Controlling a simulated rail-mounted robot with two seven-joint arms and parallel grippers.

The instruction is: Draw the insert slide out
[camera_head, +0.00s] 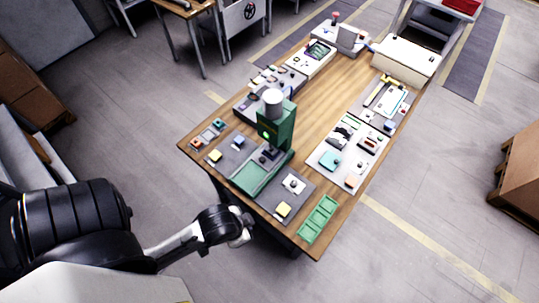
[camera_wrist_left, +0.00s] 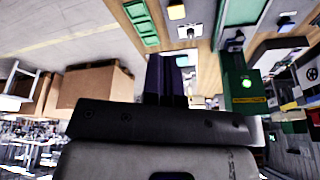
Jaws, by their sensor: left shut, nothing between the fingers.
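The green press (camera_head: 279,128) with a white cylinder on top stands at the left side of the wooden bench. A flat green bed (camera_head: 248,180) lies at its foot, towards my left arm; I take it to hold the insert slide, but cannot make out a separate slide or handle. The left wrist view shows the press (camera_wrist_left: 246,88) with a lit green lamp and part of the bed (camera_wrist_left: 241,12). My left gripper (camera_head: 248,228) is off the bench's near edge, apart from the press. Its dark fingers (camera_wrist_left: 168,76) are closed together and empty. My right gripper is out of view.
A green compartment tray (camera_head: 318,219) lies at the bench's near right corner. Grey mats with small blocks flank the bed, with a yellow block (camera_head: 283,209) close by. A white mat (camera_head: 347,154) holds parts further right. Floor beside the bench is clear.

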